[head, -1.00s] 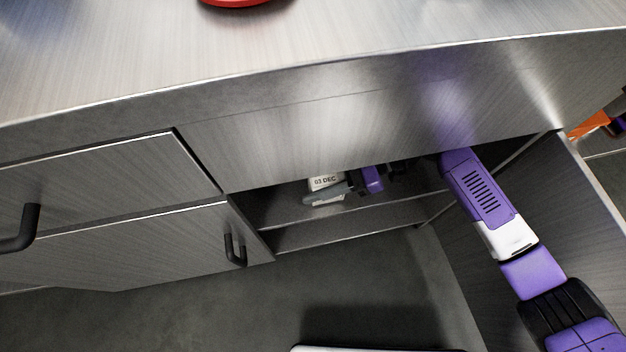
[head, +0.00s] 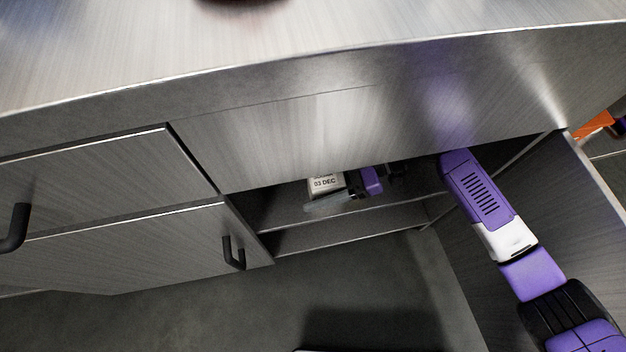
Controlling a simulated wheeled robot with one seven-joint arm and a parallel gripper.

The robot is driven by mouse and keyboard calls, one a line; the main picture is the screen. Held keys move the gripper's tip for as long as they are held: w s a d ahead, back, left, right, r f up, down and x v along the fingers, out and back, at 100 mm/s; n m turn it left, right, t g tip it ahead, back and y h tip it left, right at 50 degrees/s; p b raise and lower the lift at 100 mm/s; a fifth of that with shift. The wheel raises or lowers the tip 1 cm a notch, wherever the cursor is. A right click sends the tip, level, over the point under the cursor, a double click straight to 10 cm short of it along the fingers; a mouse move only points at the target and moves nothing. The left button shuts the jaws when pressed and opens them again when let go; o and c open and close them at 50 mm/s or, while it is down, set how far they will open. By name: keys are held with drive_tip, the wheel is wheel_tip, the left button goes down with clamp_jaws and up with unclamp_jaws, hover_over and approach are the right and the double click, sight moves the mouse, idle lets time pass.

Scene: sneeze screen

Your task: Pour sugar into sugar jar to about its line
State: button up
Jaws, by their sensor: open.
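A pale container with a printed label reading "03 DEC" (head: 324,183) stands on the upper shelf inside the open cabinet. A line of text above the date is cut off by the cabinet's top edge. My gripper (head: 325,203) reaches into the cabinet from the right, with its grey fingers in front of the container's lower part. It is open. I cannot tell whether the fingers touch the container or lie around it. No sugar jar or fill line can be made out.
The cabinet door (head: 545,220) stands open at the right, beside my arm. The steel counter (head: 300,50) overhangs the opening. A closed drawer (head: 90,190) and closed cupboard (head: 130,250) with black handles are at the left. An orange object (head: 592,125) shows at the far right.

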sight(338, 175)
drive_tip(key=p+v, duration=0.1)
drive_tip(key=v, duration=0.2)
drive_tip(key=p+v, duration=0.1)
drive_tip(key=v, duration=0.3)
drive_tip(key=shift+w+d+f, duration=0.1)
drive_tip(key=shift+w+d, duration=0.2)
drive_tip(key=shift+d, duration=0.05)
